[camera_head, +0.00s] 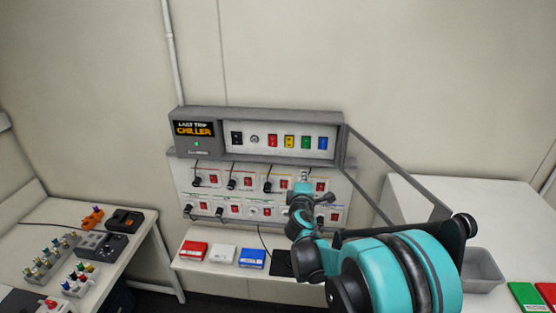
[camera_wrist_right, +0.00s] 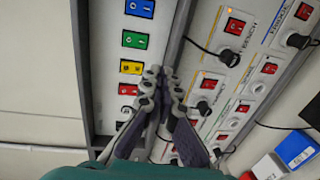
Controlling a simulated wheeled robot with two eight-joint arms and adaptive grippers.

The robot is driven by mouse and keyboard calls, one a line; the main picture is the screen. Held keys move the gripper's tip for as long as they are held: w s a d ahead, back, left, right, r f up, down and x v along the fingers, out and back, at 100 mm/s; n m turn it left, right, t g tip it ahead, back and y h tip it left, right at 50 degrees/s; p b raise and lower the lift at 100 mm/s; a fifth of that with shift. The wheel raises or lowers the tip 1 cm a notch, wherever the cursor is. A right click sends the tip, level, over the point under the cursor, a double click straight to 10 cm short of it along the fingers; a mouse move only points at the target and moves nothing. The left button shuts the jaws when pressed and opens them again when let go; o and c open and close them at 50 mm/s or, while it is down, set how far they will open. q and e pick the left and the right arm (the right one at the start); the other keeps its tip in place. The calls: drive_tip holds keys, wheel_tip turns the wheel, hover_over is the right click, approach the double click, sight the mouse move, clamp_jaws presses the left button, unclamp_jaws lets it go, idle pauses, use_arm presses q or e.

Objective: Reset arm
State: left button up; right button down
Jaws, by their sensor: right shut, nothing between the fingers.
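My right arm (camera_head: 395,270), teal and black, reaches up from the bottom right in the head view. Its gripper (camera_head: 303,180) is in front of the switch panel (camera_head: 183,177). In the right wrist view the right gripper (camera_wrist_right: 162,82) has its fingertips together with nothing between them. The fingers lie over the grey edge between the coloured-button row and the socket panel; I cannot tell whether they touch it. My left gripper is not in view.
The chiller unit (camera_head: 187,147) hangs above the panel, with red, yellow, green and blue switches. Below, a shelf holds a red box (camera_head: 193,250), a white box (camera_head: 222,253) and a blue box (camera_head: 252,258). A grey bin (camera_head: 482,270) stands right. A left bench (camera_head: 140,232) holds several small devices.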

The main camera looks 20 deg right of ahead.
drive_tip(key=s+a+f+m+g+y+b, duration=0.2)
drive_tip(key=s+a+f+m+y+b, duration=0.1)
drive_tip(key=s+a+f+b, duration=0.4)
drive_tip(key=s+a+f+m+g+y+b, duration=0.2)
drive_tip(key=s+a+f+m+b, duration=0.3)
drive_tip(key=s+a+f+b, duration=0.3)
drive_tip(key=s+a+f+m+g+y+b, duration=0.3)
drive_tip(key=s+a+f+b, duration=0.4)
drive_tip(key=s+f, duration=0.7)
drive_tip(key=shift+s+a+f+m+y+b, duration=0.2)
drive_tip(key=shift+f+m+y+b, duration=0.15)
drive_tip(key=shift+f, duration=0.6)
